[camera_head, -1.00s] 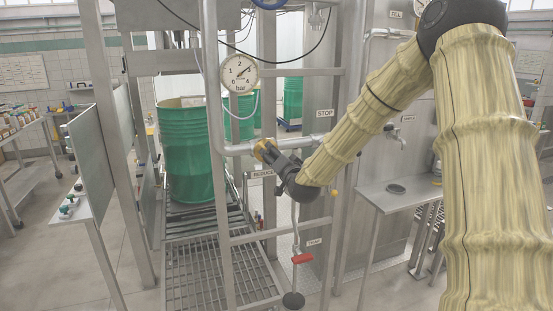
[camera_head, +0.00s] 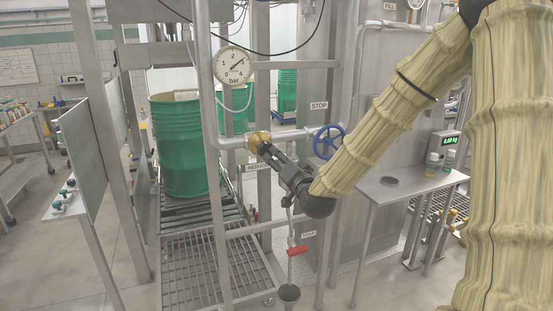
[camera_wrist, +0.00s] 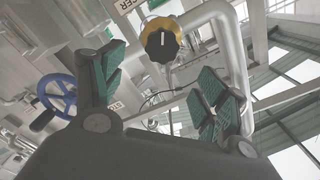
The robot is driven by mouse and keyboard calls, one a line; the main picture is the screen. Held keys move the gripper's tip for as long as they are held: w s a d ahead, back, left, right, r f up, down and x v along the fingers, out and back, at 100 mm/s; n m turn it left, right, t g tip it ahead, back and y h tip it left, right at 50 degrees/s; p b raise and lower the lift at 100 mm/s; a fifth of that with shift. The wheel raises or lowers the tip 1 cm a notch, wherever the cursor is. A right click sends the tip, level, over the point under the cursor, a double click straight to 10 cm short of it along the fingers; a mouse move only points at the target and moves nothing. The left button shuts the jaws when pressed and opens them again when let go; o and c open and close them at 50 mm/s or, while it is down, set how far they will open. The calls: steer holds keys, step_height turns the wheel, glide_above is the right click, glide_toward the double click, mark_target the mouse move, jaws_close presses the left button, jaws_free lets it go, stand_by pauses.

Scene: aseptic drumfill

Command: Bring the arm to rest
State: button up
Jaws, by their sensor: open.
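My gripper (camera_head: 275,156) is at the front of the metal frame, at the end of my arm in its pale yellow sleeve. In the wrist view its green-padded fingers (camera_wrist: 160,85) are spread wide with nothing between them. A yellow and black knob (camera_wrist: 162,40) on the pipe lies beyond the fingers, apart from them in that view. The knob (camera_head: 257,141) also shows in the head view, just past the fingertips. My arm slopes down from the upper right to the gripper.
A horizontal pipe (camera_head: 290,135) runs beside the gripper, with a blue handwheel (camera_head: 328,142) to its right. A pressure gauge (camera_head: 233,66) is above. A green drum (camera_head: 183,148) stands on rollers behind the frame. A red-handled valve (camera_head: 297,250) hangs below, and a steel side table (camera_head: 400,188) is at right.

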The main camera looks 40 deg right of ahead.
steer(key=shift+s+a, duration=0.15)
steer(key=shift+s, duration=0.5)
steer(key=s+a+f+n+g+y, duration=0.1)
steer(key=s+a+f+n+g, duration=0.3)
steer(key=f, duration=0.8)
steer(key=s+a+f+g+y, duration=0.1)
steer(key=s+a+f+g, duration=0.15)
steer(key=a+f, duration=0.6)
steer(key=s+a+f+n+g+y, duration=0.2)
steer(key=s+f+n, duration=0.15)
steer(key=f, duration=1.05)
steer(key=s+a+f+n+g, duration=0.1)
steer(key=s+a+f+g, duration=0.2)
steer(key=s+f, duration=0.4)
steer(key=s+a+f+n+g, duration=0.1)
steer(key=s+a+f+g, duration=0.2)
steer(key=s+f, duration=0.4)
steer(key=s+a+f+n+g, duration=0.2)
steer(key=s+a+f, duration=0.3)
steer(key=s, duration=1.1)
steer(key=shift+s+a+f+g, duration=0.2)
steer(key=shift+s+f+g, duration=0.2)
steer(key=shift+f, duration=0.5)
steer(key=shift+w, duration=0.1)
